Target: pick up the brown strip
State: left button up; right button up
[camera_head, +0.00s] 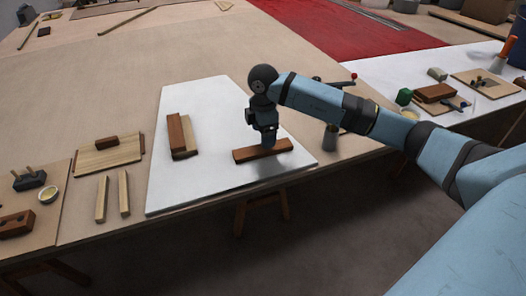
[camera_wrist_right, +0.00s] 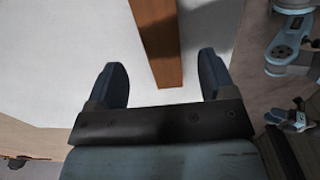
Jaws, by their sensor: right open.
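A brown strip (camera_head: 262,151) lies flat on the white sheet (camera_head: 215,105), near its right front edge. My right gripper (camera_head: 268,142) is directly over the strip in the head view, pointing down. In the right wrist view the gripper (camera_wrist_right: 161,65) is open, and the end of the strip (camera_wrist_right: 158,38) shows between its two dark fingers. There are gaps between the strip and both fingers. I cannot tell how high the fingertips are above the sheet. My left gripper is not in view.
Another brown piece (camera_head: 176,133) lies left on the sheet, beside lighter wood. Further left are pale sticks (camera_head: 101,199), a board (camera_head: 107,155) with a brown block, and a dark tool (camera_head: 29,180). A grey cup (camera_head: 330,138) stands right of the sheet.

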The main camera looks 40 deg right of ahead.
notch_tip(320, 180, down, 5)
jog(key=shift+a+f+b, duration=0.1)
jog(key=shift+b, duration=0.45)
jog(key=c, duration=1)
jog(key=shift+c, duration=0.2)
